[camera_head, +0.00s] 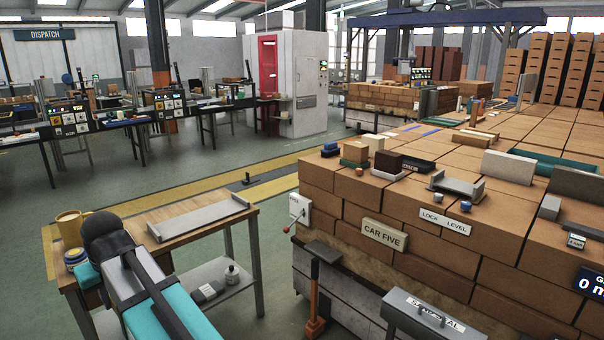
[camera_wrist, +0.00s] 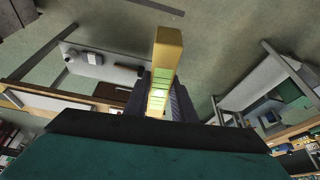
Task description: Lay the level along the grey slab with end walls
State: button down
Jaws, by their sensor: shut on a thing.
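In the wrist view my gripper (camera_wrist: 160,97) is shut on the yellow level (camera_wrist: 168,50), which shows green vials and sticks out beyond the dark fingers. In the head view my arm covers the gripper, and I cannot make out the level there. A long pale grey slab with low end walls (camera_head: 200,217) lies bare on the wooden bench, right of my arm. A shorter grey slab with raised ends (camera_head: 458,186) sits on the brick stack behind the "LOCK LEVEL" sign (camera_head: 445,221).
A tan mug (camera_head: 70,228) and a blue-topped round item (camera_head: 76,258) stand on the wooden bench (camera_head: 180,245) left of my arm.

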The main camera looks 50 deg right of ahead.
aim_at(458, 185)
jog(key=z, duration=0.05)
jog(key=i, duration=1.15)
jog(key=z, duration=1.85)
